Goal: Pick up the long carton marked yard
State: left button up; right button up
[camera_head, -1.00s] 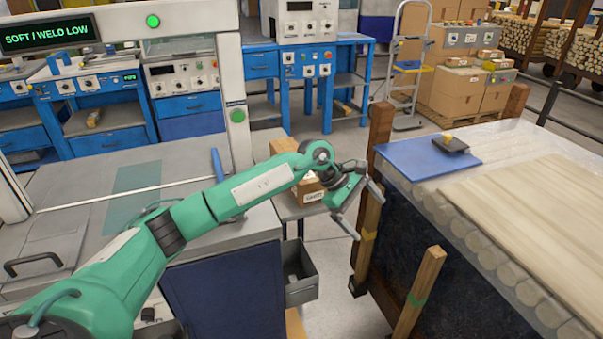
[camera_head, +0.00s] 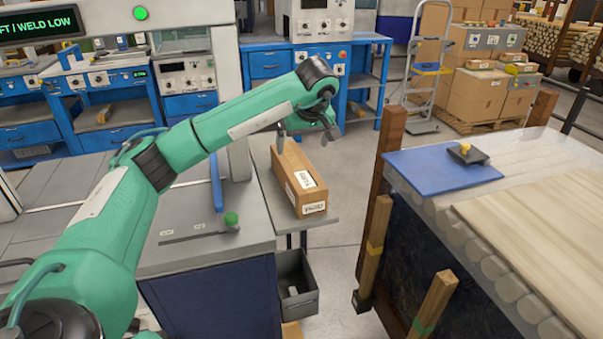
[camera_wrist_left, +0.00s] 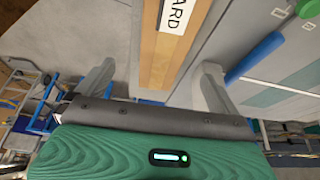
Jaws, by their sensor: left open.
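The long brown carton (camera_head: 283,166) lies on a narrow grey side shelf beside the weld bench, with white labels on its top and near end. In the left wrist view the carton (camera_wrist_left: 150,60) shows between the fingers, its top label partly cut off, with "ARD" readable. My left gripper (camera_head: 306,132) is over the carton's far end in the head view, fingers pointing down. Its two fingers (camera_wrist_left: 157,68) are spread apart with nothing held, and the carton appears beyond the tips. My right gripper is in no view.
A blue upright handle and green knob (camera_head: 231,218) stand on the weld bench (camera_head: 200,250) left of the carton. Wooden posts (camera_head: 391,133) and a roller table with a blue mat (camera_head: 440,168) stand to the right. A grey open bin (camera_head: 297,285) sits below the shelf.

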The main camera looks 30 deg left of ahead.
aim_at(297, 164)
pick_arm(q)
jog(key=x, duration=0.7)
jog(key=shift+s, duration=0.15)
jog(key=shift+s+a+f, duration=0.1)
jog(key=shift+a+f, duration=0.05)
jog(key=shift+f, duration=0.15)
jog(key=x, duration=0.4)
jog(key=shift+a+f, duration=0.15)
jog(key=shift+f, duration=0.25)
jog(key=shift+c, duration=0.2)
jog(key=c, duration=1.4)
jog(key=shift+r, duration=0.1)
